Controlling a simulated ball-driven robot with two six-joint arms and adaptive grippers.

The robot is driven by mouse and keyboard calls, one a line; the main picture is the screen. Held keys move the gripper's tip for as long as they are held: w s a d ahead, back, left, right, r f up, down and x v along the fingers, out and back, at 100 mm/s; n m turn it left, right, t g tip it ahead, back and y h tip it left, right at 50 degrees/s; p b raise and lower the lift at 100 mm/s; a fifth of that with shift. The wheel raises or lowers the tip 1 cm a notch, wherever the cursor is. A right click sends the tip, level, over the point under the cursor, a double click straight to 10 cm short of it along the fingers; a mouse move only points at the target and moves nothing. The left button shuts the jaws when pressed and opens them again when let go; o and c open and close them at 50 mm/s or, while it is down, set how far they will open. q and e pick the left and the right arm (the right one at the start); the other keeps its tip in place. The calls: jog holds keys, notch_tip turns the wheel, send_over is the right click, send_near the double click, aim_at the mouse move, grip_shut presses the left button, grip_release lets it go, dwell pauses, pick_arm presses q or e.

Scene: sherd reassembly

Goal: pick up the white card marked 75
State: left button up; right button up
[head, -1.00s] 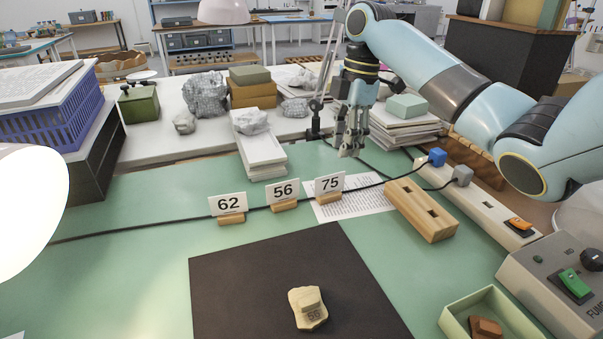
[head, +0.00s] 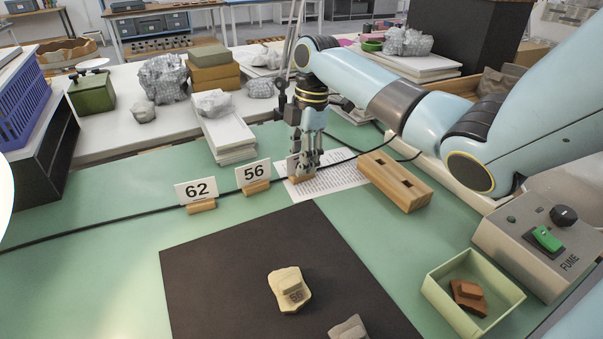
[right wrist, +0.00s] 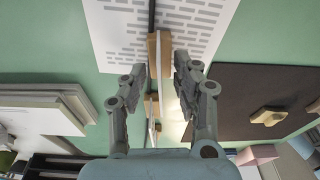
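The white card marked 75 (head: 292,166) stands in a small wooden holder (head: 302,180) at the right end of the card row. My right gripper covers most of it in the head view, and its number is hidden. My right gripper (head: 308,164) points down over the card. In the right wrist view, the card shows nearly edge-on as a thin strip (right wrist: 159,62) between the two spread fingers (right wrist: 160,72). Gaps appear on both sides. The cards marked 62 (head: 196,190) and 56 (head: 253,174) stand to the left. My left gripper is not in view.
A printed sheet (head: 338,180) lies under the holder, and a black cable (head: 130,215) runs along the row. A slotted wooden block (head: 395,182) is close on the right. A dark mat (head: 225,270) with a sherd (head: 288,290) lies in front. White boards (head: 228,135) are stacked behind.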

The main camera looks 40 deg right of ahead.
grip_shut()
dwell(0.4)
